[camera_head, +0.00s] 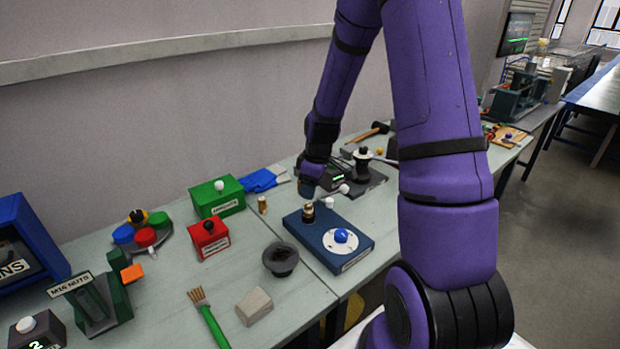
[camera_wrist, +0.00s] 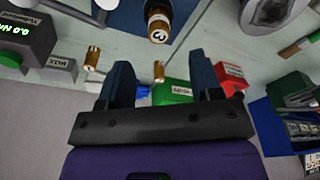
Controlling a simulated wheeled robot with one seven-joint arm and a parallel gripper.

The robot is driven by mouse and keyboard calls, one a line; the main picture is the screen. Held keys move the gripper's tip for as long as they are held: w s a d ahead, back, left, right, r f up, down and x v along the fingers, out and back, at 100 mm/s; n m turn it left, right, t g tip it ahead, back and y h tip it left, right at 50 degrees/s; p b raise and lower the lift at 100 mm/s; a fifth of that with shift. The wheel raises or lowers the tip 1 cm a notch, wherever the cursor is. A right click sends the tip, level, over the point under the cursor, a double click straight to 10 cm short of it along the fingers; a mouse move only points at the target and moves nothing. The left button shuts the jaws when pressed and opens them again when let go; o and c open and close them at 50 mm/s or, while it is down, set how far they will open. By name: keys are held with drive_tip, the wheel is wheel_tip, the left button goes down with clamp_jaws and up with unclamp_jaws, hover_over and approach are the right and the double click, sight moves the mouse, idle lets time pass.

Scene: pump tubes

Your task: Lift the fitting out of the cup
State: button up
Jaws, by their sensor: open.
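A dark grey cup (camera_head: 280,260) stands on the bench in front of the blue base; its dark inside also shows at the top right of the wrist view (camera_wrist: 270,12). I cannot make out a fitting in it. A brass piece with a dark body (camera_head: 309,212) stands upright on the blue base (camera_head: 300,232); in the wrist view it bears a "3" (camera_wrist: 157,22). My gripper (camera_head: 309,190) is open, pointing down close above this piece; I cannot tell if they touch. In the wrist view, a smaller brass piece (camera_wrist: 159,71) shows between the fingers (camera_wrist: 160,78), farther off on the bench.
The blue base carries a white disc with a blue knob (camera_head: 341,237). Green (camera_head: 216,198) and red (camera_head: 209,240) boxes stand left of it. A grey block (camera_head: 254,306) and a green-handled brush (camera_head: 208,318) lie in front. A device with a display (camera_wrist: 25,28) is close by.

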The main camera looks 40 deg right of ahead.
sight(308, 204)
drive_tip(key=f, duration=0.5)
drive_tip(key=w+f, duration=0.1)
drive_tip(key=f, duration=0.1)
drive_tip(key=shift+a+f, duration=0.2)
drive_tip(key=shift+a, duration=0.05)
drive_tip(key=shift+c, duration=0.4)
drive_tip(key=c, duration=1)
drive_tip(key=shift+o, duration=0.8)
drive_tip(key=shift+c, duration=0.4)
drive_tip(key=shift+r, duration=0.1)
drive_tip(key=shift+r, duration=2.95)
